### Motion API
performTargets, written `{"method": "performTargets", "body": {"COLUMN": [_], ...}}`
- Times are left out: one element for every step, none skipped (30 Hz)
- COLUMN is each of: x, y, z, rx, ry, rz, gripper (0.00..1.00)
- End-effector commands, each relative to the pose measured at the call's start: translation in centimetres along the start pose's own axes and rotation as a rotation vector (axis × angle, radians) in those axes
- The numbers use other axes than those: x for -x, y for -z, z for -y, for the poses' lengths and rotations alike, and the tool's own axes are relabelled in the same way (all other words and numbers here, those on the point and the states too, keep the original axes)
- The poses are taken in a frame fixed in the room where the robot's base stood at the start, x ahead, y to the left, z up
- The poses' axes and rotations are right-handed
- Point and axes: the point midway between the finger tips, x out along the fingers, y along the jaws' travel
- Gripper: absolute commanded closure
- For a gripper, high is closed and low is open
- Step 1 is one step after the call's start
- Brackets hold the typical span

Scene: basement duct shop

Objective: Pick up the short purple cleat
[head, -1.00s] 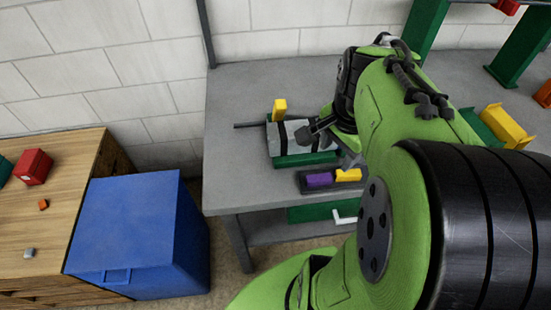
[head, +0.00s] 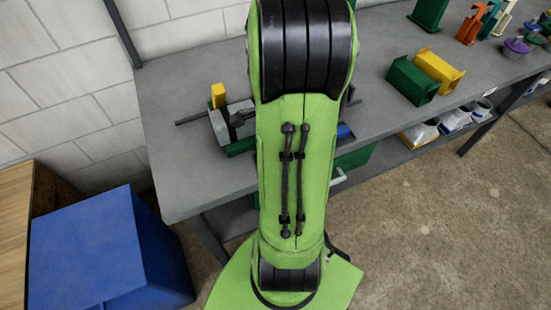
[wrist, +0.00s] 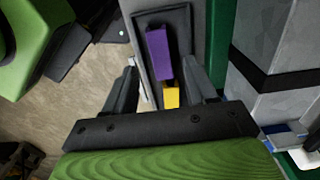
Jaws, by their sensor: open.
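The short purple cleat (wrist: 158,52) lies in a shallow dark tray (wrist: 180,24) in the wrist view. A yellow piece (wrist: 171,98) lies in the tray just below it in the picture. My gripper (wrist: 160,68) is open, its two dark fingers apart on the left and right of the picture. The lower part of the purple cleat and the yellow piece show in the gap between them. I see no contact with the cleat; the height of the fingers above it is hard to tell. In the head view my arm hides the cleat and the tray.
A green holder with a grey metal block (head: 217,126) and a yellow piece (head: 218,95) stands on the grey bench (head: 180,165). Green (head: 411,82) and yellow (head: 440,70) channels lie further right. A blue bin (head: 100,245) stands at the lower left.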

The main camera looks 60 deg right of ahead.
Motion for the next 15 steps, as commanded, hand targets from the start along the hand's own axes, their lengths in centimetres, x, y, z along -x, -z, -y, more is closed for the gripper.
{"method": "performTargets", "body": {"x": [-1.4, -2.0, -2.7, -3.2, -3.5, -3.8, -3.9, -3.9, -3.8, -3.8, -3.8, -3.7, -3.7, -3.7, -3.7], "y": [-0.2, -0.2, -0.2, -0.2, -0.2, -0.2, -0.2, -0.2, -0.2, -0.2, -0.2, -0.2, -0.2, -0.2, -0.2], "z": [0.0, 0.0, 0.0, 0.0, 0.0, 0.1, 0.1, 0.1, 0.1, 0.1, 0.1, 0.1, 0.1, 0.1, 0.1], "rx": [0.000, 0.000, -0.002, -0.002, -0.001, -0.001, 0.000, 0.000, 0.000, 0.000, 0.000, 0.000, 0.000, 0.000, 0.000], "ry": [-0.004, -0.004, -0.005, -0.004, -0.004, -0.002, -0.001, 0.000, 0.000, 0.001, 0.001, 0.001, 0.001, 0.001, 0.000], "rz": [0.002, 0.002, 0.002, 0.001, 0.001, 0.001, 0.000, 0.000, -0.001, -0.001, -0.001, -0.001, -0.001, -0.001, -0.001], "gripper": [0.44, 0.44, 0.44, 0.44, 0.44, 0.44, 0.44, 0.44, 0.44, 0.44, 0.44, 0.44, 0.45, 0.50, 0.56]}}
